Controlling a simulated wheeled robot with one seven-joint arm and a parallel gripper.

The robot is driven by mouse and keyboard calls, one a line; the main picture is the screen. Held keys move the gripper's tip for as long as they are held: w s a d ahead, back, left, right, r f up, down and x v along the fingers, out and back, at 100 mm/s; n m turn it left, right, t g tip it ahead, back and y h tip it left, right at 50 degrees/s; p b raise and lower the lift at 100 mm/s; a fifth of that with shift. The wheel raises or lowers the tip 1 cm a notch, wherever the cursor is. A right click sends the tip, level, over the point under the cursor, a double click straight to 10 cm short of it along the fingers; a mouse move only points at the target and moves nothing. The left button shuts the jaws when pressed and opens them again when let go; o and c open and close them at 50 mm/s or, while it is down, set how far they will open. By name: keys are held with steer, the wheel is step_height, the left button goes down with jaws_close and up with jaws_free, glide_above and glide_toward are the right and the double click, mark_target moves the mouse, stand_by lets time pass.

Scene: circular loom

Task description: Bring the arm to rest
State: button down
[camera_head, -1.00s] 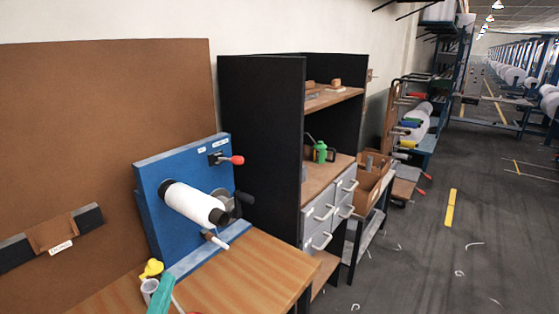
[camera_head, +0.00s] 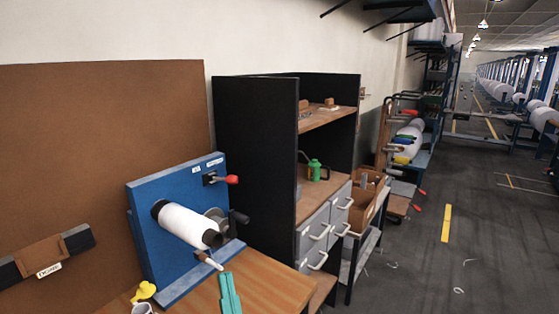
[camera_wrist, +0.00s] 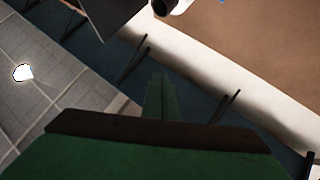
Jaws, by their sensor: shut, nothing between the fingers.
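My gripper (camera_head: 226,276) shows as a narrow teal-green shape at the bottom of the head view, in front of the wooden bench top. In the wrist view my gripper (camera_wrist: 160,80) has its green fingers together, with nothing between them. The rest of my arm is below the head view's edge. A blue panel (camera_head: 150,210) with a white roll (camera_head: 185,223), a red-knobbed lever (camera_head: 230,180) and a small handle stands just behind my gripper. In the picture the fingertips are just below the small handle; I cannot tell the distance.
The wooden bench (camera_head: 270,283) holds a yellow item (camera_head: 144,291) and a cup (camera_head: 143,308) at left. A black-sided shelf unit (camera_head: 254,160) with grey drawers (camera_head: 313,238) stands beyond. A wooden box (camera_head: 368,203) sits on a stand. Open floor (camera_head: 415,275) lies to the right.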

steer(key=s+d+f+n+g+h, duration=0.1)
steer(key=s+d+f+g, duration=0.1)
steer(key=s+d+f, duration=0.45)
steer(key=s+d+f+n+g+h, duration=0.1)
steer(key=s+f+g+h, duration=0.15)
steer(key=f, duration=0.75)
steer(key=s+d+f+n+g+h, duration=0.1)
steer(key=s+d+f, duration=0.35)
steer(key=f, duration=0.35)
steer(key=s+a+f+m+g+h, duration=0.1)
steer(key=s+f, duration=0.3)
steer(key=s, duration=0.5)
steer(key=s+a+f+m+g+h, duration=0.1)
steer(key=s+f+m+g+h, duration=0.2)
steer(key=s, duration=0.5)
step_height(320, 180, down, 2)
steer(key=shift+s+a+f+m+h, duration=0.2)
steer(key=shift+s+m+h, duration=0.15)
steer(key=shift+m, duration=0.35)
steer(key=shift+a, duration=0.1)
